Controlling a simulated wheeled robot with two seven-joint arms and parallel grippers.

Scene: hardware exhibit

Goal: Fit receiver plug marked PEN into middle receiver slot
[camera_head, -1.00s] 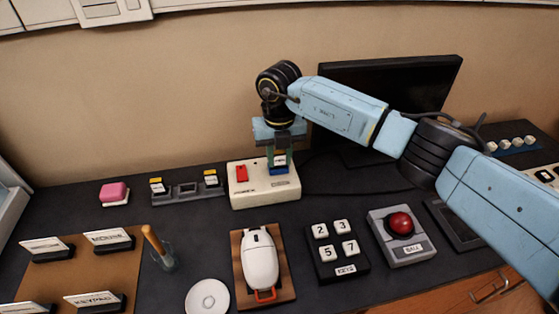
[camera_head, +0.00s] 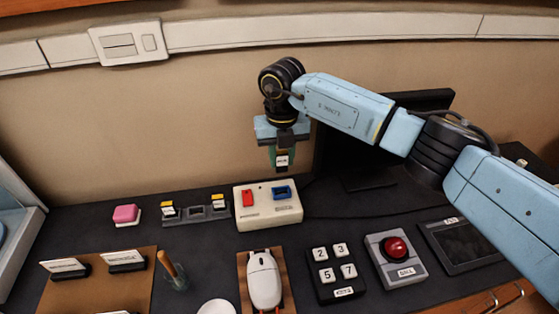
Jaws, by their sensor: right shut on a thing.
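My right gripper (camera_head: 281,150) is shut on a small dark plug (camera_head: 282,162) with a white label, too small to read. It holds the plug upright above a white box (camera_head: 263,214). The box has a red piece (camera_head: 248,198) and an open blue socket (camera_head: 282,192), and the plug is clear of that socket. The grey receiver (camera_head: 195,217) stands left of the box. My left gripper is not in view.
A pink block (camera_head: 126,214) stands left of the receiver. A cup with a wooden stick (camera_head: 175,272), a white mouse (camera_head: 263,279), a number keypad (camera_head: 337,274) and a red ball device (camera_head: 396,251) stand in front. A dark monitor (camera_head: 345,158) is behind my right arm.

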